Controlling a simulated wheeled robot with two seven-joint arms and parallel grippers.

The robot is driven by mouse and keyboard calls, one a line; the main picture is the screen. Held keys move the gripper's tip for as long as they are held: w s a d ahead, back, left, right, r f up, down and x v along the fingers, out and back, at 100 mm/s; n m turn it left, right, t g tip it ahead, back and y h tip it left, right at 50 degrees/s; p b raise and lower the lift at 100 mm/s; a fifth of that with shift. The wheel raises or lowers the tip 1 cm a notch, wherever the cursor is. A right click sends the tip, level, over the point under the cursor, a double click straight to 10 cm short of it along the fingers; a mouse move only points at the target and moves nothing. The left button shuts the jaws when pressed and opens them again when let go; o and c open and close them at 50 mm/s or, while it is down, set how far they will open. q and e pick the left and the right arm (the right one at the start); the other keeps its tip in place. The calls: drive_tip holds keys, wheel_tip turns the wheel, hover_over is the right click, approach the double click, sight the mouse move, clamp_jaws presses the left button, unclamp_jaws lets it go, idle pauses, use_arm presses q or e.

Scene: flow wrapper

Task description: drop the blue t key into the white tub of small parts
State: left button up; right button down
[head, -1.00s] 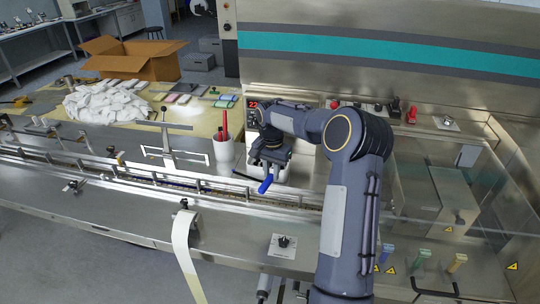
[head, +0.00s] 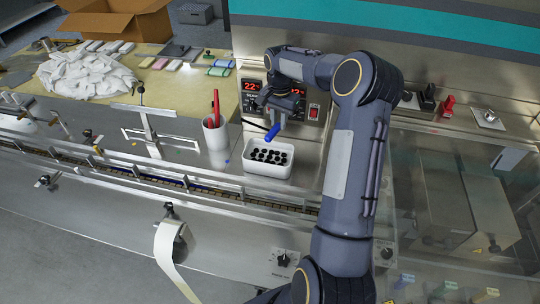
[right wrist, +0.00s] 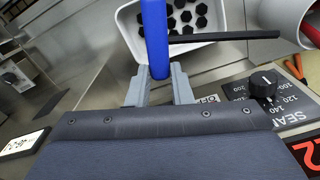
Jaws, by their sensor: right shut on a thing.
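The blue t key (head: 272,132) has a blue handle and a thin dark rod. My right gripper (head: 279,115) is shut on its blue handle and holds it above the white tub (head: 268,171). The tub stands on the steel machine deck and holds several black small parts. In the right wrist view the blue handle (right wrist: 155,38) is between the fingers of my right gripper (right wrist: 159,88). The dark rod sticks out to the right there, over the tub (right wrist: 208,45). My left gripper is not in view.
A white cup (head: 215,134) with red-handled tools stands just left of the tub. The control panel (head: 300,100) with red displays and a knob is close behind the gripper. A guide rail (head: 190,184) runs in front of the tub.

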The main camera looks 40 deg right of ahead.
sight(279, 131)
wheel_tip(279, 131, down, 5)
drive_tip(key=shift+r+b, duration=0.1)
drive_tip(key=shift+b, duration=1)
drive_tip(key=c, duration=1.2)
unclamp_jaws()
drive_tip(key=shift+r, duration=0.1)
drive_tip(key=shift+r+p, duration=0.3)
drive_tip(key=shift+r, duration=0.05)
wheel_tip(279, 131, up, 6)
drive_tip(key=shift+p, duration=1.1)
drive_tip(key=shift+r, duration=0.5)
